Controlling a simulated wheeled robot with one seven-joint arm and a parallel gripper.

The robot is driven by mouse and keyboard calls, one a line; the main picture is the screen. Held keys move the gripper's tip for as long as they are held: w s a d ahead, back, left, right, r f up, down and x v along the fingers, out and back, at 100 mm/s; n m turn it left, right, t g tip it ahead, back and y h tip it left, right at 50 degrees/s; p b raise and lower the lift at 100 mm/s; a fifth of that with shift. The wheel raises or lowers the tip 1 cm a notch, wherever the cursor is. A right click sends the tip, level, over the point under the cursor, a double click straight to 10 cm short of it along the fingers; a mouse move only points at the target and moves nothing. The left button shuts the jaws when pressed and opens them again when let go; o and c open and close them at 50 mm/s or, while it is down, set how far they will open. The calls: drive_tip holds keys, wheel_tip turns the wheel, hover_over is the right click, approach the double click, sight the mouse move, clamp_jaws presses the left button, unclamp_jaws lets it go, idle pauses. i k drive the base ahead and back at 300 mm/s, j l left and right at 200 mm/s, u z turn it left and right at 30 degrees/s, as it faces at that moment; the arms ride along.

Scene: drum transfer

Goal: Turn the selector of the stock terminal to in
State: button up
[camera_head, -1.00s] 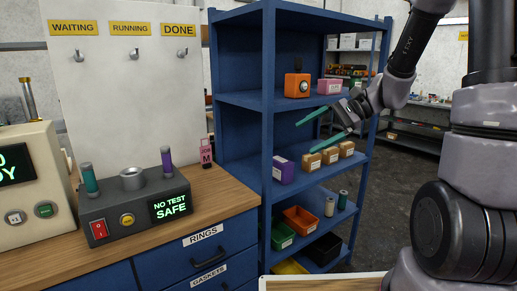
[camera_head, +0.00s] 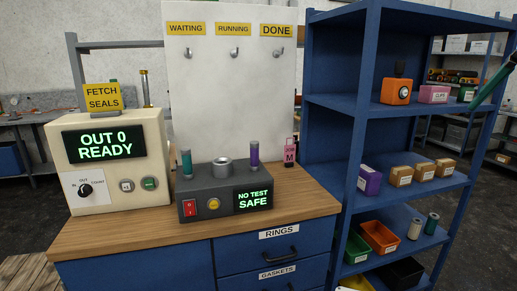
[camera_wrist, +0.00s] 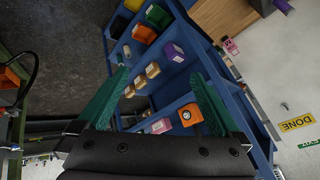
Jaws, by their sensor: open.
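The stock terminal (camera_head: 120,165) is a cream box at the left end of the wooden counter. Its green screen (camera_head: 104,144) reads OUT 0 READY. Its selector (camera_head: 86,189) is a black knob on a white plate at the lower left of the front, with OUT marked above it, IN at its left and another label at its right. The exact pointer direction is too small to tell. My gripper (camera_wrist: 158,98) is open and empty, its teal fingers wide apart, facing the blue shelf. In the head view only a teal finger (camera_head: 490,87) shows at the right edge, far from the terminal.
A grey tester (camera_head: 225,190) reading NO TEST SAFE stands just right of the terminal. A white hook board (camera_head: 232,95) rises behind.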

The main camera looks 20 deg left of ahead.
sight(85, 190)
drive_tip(key=u, duration=2.05)
